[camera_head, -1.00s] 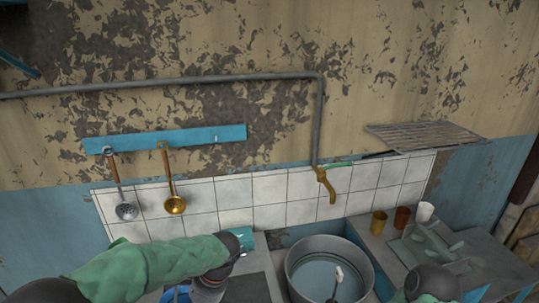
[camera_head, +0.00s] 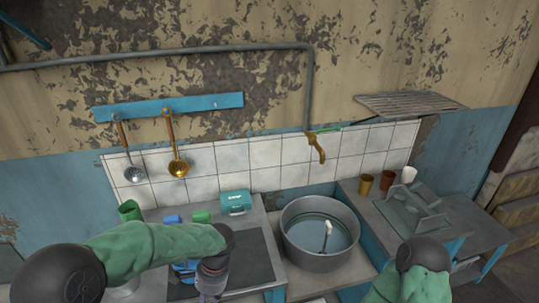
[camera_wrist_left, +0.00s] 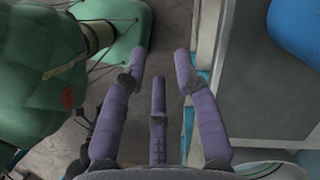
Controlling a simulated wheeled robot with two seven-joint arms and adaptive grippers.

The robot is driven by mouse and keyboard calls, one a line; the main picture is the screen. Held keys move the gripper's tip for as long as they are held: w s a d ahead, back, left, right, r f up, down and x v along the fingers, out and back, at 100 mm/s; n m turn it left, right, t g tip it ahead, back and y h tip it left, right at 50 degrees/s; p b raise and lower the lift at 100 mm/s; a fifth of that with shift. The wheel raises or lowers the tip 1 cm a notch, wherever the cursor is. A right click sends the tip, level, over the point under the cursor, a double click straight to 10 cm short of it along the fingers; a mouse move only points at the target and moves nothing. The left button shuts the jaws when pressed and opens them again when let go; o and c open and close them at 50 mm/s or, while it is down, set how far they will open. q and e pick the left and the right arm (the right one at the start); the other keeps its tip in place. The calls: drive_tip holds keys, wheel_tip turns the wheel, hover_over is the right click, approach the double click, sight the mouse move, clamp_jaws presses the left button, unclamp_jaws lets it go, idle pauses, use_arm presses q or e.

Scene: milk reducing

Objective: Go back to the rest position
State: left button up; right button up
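My left gripper (camera_head: 210,284) hangs at the front of the left counter, at the end of my green-sleeved left arm. In the left wrist view its purple fingers (camera_wrist_left: 160,66) are spread with nothing between them, above the floor beside a counter edge. My right arm (camera_head: 420,268) is bent low at the right front. My right gripper is below the picture and cannot be seen.
A metal pot (camera_head: 322,262) of liquid with a white-tipped utensil stands mid-counter. A teal box (camera_head: 234,202) is on the left counter (camera_head: 160,215). Cups (camera_head: 387,181) and a rack (camera_head: 415,213) stand right. A blue object (camera_wrist_left: 298,28) shows upper right.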

use_arm(q)
drive_tip(key=s+d+f+n+h, duration=0.2)
drive_tip(key=s+f+n, duration=0.2)
drive_tip(key=f, duration=0.4)
drive_tip(key=s+d+f+n+t+h, duration=0.1)
drive_tip(key=s+d+f+n+h, duration=0.1)
drive_tip(key=f, duration=0.7)
drive_tip(key=s+d+f+n+t+h, duration=0.1)
drive_tip(key=s+d+f+n+h, duration=0.1)
drive_tip(key=s+f+n, duration=0.4)
wheel_tip(320, 180, down, 2)
drive_tip(key=shift+s+d+f+h, duration=0.25)
drive_tip(key=shift+s+d+h, duration=0.15)
drive_tip(key=shift+s+d, duration=0.4)
drive_tip(key=shift+w+d, duration=0.1)
drive_tip(key=shift+w, duration=0.05)
